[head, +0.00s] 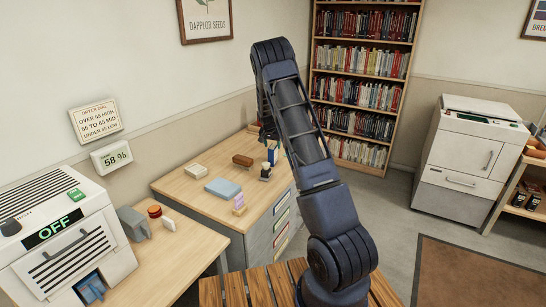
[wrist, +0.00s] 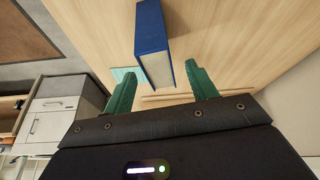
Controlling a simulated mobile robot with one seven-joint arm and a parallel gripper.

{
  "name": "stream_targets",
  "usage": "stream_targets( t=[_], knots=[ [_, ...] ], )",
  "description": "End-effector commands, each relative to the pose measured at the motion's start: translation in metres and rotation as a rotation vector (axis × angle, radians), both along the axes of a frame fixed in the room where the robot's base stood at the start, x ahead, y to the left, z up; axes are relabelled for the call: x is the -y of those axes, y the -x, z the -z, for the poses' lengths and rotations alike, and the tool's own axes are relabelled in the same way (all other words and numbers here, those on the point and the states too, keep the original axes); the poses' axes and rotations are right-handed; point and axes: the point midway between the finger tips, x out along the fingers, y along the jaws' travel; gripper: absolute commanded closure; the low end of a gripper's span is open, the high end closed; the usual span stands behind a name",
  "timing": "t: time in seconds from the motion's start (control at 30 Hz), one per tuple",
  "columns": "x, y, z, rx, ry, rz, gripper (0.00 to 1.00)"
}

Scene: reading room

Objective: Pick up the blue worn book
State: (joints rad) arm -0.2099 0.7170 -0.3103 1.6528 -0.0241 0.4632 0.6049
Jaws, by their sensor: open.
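The blue book (wrist: 151,32) is in the upper middle of the wrist view, with its pale page edges showing. An upright blue shape on the far wooden desk in the head view (head: 272,155), beside my arm, appears to be the same book. My gripper (wrist: 153,68) has two green fingers, spread apart, with nothing held between them. The near end of the book lies between and just beyond the fingertips. I cannot tell whether they touch it. In the head view my gripper is mostly hidden behind my arm. Wear on the cover is too small to see.
The desk (head: 187,184) also holds a light blue flat item (head: 223,188), a brown object (head: 242,160) and small blocks. A bookcase (head: 363,80) stands behind. A machine reading OFF (head: 60,235) is at left; a white cabinet (head: 470,150) is at right.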

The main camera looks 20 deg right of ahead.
Motion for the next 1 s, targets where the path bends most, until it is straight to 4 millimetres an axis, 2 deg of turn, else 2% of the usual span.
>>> stream_targets(
  t=[0.3,0.57,0.6,0.67,0.87,1.0],
  knots=[
    [0.009,-0.012,0.038,-0.002,0.000,0.000,0.43],
    [0.010,-0.014,0.043,-0.001,0.000,-0.001,0.43],
    [0.010,-0.014,0.043,-0.001,0.000,-0.001,0.45],
    [0.010,-0.014,0.043,-0.001,0.000,-0.001,0.56],
    [0.010,-0.014,0.043,-0.001,0.000,-0.001,0.96],
    [0.010,-0.014,0.042,0.000,0.000,-0.001,0.96]
  ],
)
